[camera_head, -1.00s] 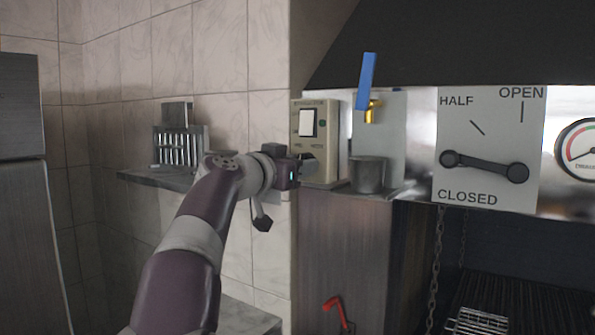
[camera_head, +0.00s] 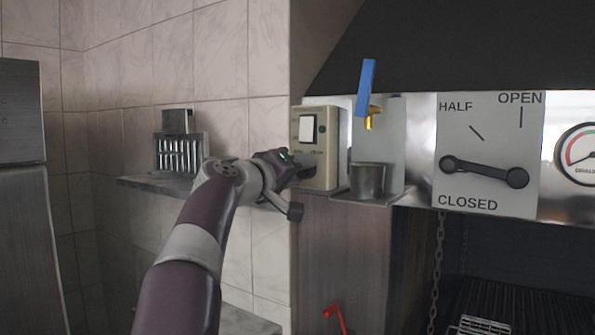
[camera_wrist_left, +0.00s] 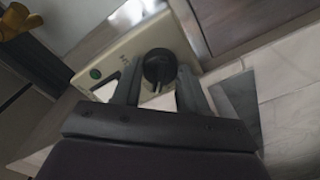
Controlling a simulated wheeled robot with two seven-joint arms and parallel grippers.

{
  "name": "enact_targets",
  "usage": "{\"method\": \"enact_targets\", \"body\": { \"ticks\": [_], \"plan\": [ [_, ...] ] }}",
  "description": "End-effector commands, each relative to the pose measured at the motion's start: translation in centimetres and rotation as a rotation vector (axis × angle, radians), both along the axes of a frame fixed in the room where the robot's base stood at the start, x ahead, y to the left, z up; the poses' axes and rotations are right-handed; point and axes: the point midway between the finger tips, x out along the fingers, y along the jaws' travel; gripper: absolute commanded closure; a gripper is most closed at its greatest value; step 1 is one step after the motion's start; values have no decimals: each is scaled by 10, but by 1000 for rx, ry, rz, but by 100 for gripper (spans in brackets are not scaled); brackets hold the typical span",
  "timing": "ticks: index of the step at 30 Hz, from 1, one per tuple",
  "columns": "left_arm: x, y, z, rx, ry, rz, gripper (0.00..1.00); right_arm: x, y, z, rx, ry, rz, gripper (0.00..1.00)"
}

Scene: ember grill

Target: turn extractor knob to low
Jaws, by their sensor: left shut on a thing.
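The extractor control box (camera_head: 329,128) is a cream panel with a white rocker switch (camera_head: 306,128) and a small green light. It is mounted beside the hood, above a wooden cabinet. In the left wrist view the round black extractor knob (camera_wrist_left: 158,66) sits between the fingers of my left gripper (camera_wrist_left: 160,88), which is shut on it. In the head view my left gripper (camera_head: 296,167) is at the lower front of the box and largely hides the knob. The setting the knob points at cannot be read. My right gripper is not in view.
A metal cup (camera_head: 367,181) stands on a small ledge right of the box, under a brass tap with a blue lever (camera_head: 366,88). A damper plate (camera_head: 487,150) is further right. A wall shelf with a slotted metal holder (camera_head: 180,150) is behind my arm.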

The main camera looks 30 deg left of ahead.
Motion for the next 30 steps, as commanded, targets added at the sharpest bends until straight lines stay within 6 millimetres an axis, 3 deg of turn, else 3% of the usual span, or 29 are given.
{"method": "enact_targets", "body": {
  "ticks": [18, 30],
  "plan": [
    [-1, 1, 2, -541, 39, 2, 88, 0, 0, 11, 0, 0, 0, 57],
    [-1, 1, 1, -724, 52, 2, 88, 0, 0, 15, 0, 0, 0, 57]
  ]
}}
